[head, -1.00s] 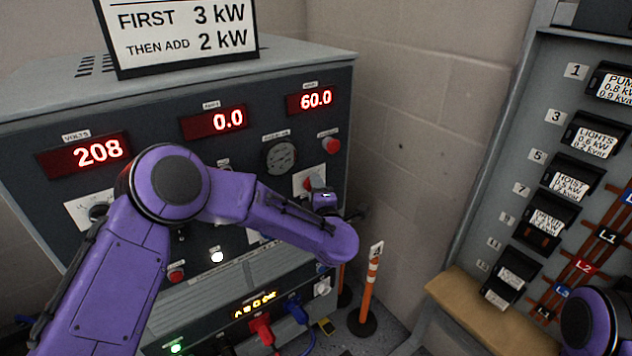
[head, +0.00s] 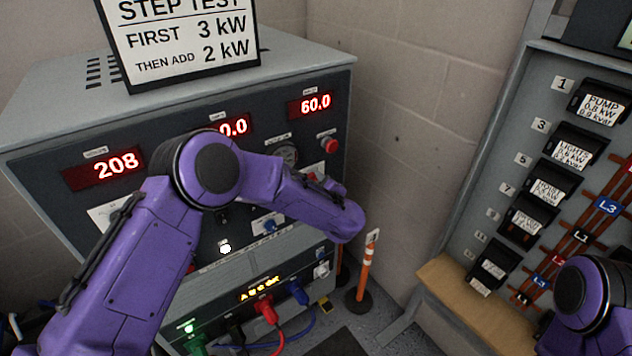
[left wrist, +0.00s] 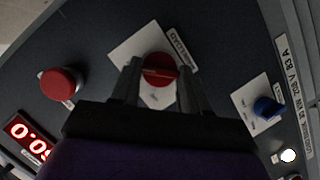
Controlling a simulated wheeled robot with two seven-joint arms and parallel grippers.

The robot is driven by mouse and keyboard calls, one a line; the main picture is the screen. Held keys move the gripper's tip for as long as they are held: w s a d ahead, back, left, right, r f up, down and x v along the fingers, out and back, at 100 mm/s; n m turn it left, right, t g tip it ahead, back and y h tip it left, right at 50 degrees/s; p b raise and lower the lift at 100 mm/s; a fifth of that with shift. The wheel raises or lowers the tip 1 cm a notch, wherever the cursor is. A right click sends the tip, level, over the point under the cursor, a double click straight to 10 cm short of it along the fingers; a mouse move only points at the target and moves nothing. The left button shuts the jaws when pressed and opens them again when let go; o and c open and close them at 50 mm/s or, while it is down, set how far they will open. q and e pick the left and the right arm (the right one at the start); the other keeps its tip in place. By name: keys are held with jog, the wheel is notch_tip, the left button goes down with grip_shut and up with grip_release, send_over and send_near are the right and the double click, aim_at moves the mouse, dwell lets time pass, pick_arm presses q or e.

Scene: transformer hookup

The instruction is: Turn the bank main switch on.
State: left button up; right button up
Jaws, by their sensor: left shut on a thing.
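A red rotary knob (left wrist: 159,70) on a white plate sits on the dark panel in the left wrist view. The label beside it is too blurred to read fully. I cannot tell for sure that it is the bank main switch. My left gripper (left wrist: 159,85) is shut on this knob, one finger on each side. In the head view, a little of the red knob (head: 312,176) shows above my left forearm, which hides the fingers. My right arm shows at the lower right of the head view; its gripper is out of frame.
A round red button (head: 330,145) and a blue knob (head: 268,226) are close to the held knob. Displays read 208 (head: 117,166) and 60.0 (head: 315,103). Cables (head: 272,312) plug in below. An orange post (head: 365,272) and a breaker panel (head: 483,210) stand right.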

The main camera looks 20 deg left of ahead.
dwell(0.3)
pick_arm(q)
jog(key=o, duration=1.1)
jog(key=shift+c, duration=0.2)
jog(key=b+v, duration=0.2)
jog(key=v, duration=0.8)
jog(key=shift+s+d, duration=0.2)
